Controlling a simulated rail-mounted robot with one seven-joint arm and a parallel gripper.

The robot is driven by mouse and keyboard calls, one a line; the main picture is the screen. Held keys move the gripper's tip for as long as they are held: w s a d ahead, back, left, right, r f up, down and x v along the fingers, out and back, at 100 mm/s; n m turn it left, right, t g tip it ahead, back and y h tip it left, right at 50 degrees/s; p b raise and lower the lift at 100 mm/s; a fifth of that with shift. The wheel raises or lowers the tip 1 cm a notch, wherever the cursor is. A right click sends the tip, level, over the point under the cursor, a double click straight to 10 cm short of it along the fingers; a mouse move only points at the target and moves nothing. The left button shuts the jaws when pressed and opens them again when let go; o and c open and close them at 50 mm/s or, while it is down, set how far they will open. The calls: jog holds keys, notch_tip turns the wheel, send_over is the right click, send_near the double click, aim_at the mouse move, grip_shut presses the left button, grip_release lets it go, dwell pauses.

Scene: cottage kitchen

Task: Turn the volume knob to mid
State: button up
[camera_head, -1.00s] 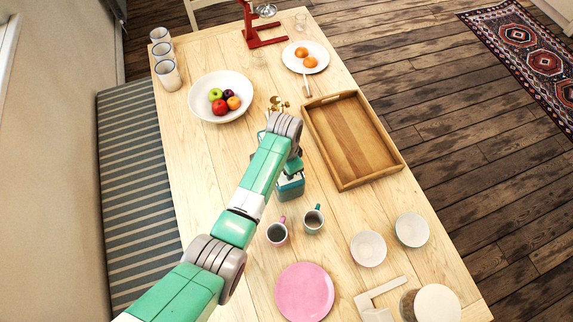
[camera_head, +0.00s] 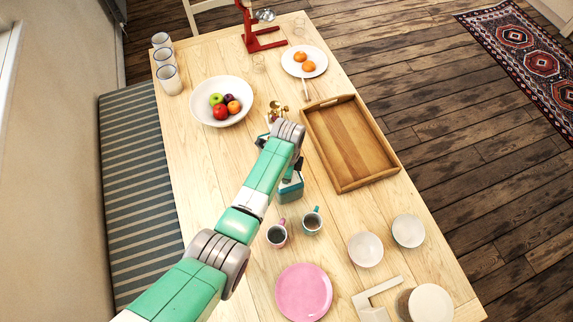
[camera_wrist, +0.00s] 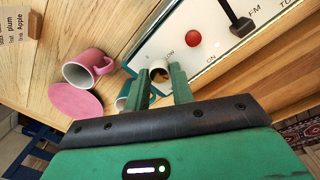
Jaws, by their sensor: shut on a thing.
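The teal radio (camera_head: 290,190) stands on the table below the end of my arm in the head view, partly hidden by it. In the wrist view its white front panel (camera_wrist: 222,22) shows a red button, a black lever and the letters ON and FM. My gripper (camera_wrist: 161,76) has its two green fingers at the panel, closed on the small volume knob (camera_wrist: 159,73) beside the letters "LOW". The knob is mostly hidden between the fingers, and its pointing direction cannot be read. The head view hides the fingertips.
A pink mug (camera_head: 277,235) and a teal mug (camera_head: 312,221) stand close in front of the radio. A wooden tray (camera_head: 343,185) lies to its right. A fruit bowl (camera_head: 205,117) and a small brass object (camera_head: 279,108) are behind. A pink plate (camera_head: 303,292) lies nearer.

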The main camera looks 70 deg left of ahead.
jog(key=shift+m, duration=0.4)
jog(key=o, duration=1)
notch_tip(320, 180, up, 8)
jog(key=shift+w+a+f+p, duration=0.1)
jog(key=shift+w+a+p, duration=0.05)
jog(key=shift+p, duration=0.5)
